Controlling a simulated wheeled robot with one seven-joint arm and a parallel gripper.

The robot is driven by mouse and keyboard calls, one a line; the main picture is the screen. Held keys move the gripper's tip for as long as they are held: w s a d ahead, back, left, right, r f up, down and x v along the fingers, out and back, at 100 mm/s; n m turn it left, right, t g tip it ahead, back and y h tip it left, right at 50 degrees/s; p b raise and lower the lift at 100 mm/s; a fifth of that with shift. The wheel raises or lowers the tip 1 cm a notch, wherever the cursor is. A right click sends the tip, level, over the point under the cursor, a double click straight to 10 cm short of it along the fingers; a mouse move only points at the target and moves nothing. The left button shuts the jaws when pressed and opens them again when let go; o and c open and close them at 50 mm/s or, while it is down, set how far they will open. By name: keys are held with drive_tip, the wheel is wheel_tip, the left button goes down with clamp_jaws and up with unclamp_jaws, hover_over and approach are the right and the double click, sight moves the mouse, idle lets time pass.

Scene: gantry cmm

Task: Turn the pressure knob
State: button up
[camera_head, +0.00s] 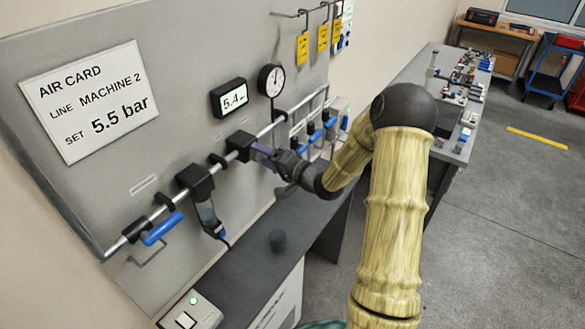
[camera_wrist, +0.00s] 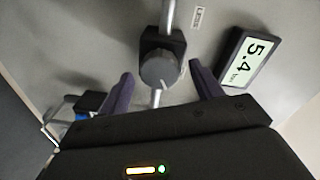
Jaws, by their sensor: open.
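The pressure knob (camera_wrist: 160,69) is a round grey knob with a white index line, on a black regulator block (camera_wrist: 153,42) set in the metal pipe. In the wrist view it lies between my two open fingers, with a gap on each side and nothing gripped. In the head view my gripper (camera_head: 268,155) is at the regulator block (camera_head: 240,145) and hides the knob. The digital display (camera_head: 229,98) reads 5.4; it also shows in the wrist view (camera_wrist: 247,62), reading 5.4 bar. The air card (camera_head: 90,100) says "SET 5.5 bar" for Machine 2.
A round gauge (camera_head: 271,80) is above the pipe. A filter unit (camera_head: 203,200) and a blue-handled valve (camera_head: 162,229) are to the left on the pipe. Blue-handled valves (camera_head: 315,136) are to the right. A grey bench (camera_head: 232,270) lies below the panel.

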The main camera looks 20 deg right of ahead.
drive_tip(key=b+v, duration=0.5)
drive_tip(key=v, duration=1.1)
drive_tip(key=shift+s+d, duration=0.15)
drive_tip(key=shift+s, duration=0.05)
drive_tip(key=shift+w+f, duration=0.1)
wheel_tip(320, 180, down, 8)
drive_tip(key=w+a+n+g+h+b, duration=0.1)
drive_tip(key=a+n+g+h+b, duration=0.2)
drive_tip(key=h, duration=0.5)
drive_tip(key=s+a+f+n+g+h+b, duration=0.1)
drive_tip(key=s+a+f+n+g, duration=0.1)
drive_tip(key=s, duration=0.5)
drive_tip(key=s+a+f+n+g+b, duration=0.1)
drive_tip(key=s+a+f+n+g, duration=0.1)
drive_tip(key=s+a+g, duration=0.3)
drive_tip(key=s+g, duration=0.1)
drive_tip(key=s, duration=0.2)
drive_tip(key=shift+s+a+f+g+h, duration=0.2)
drive_tip(key=shift+s+f+g+h, duration=0.1)
drive_tip(key=shift+f+g+h, duration=0.1)
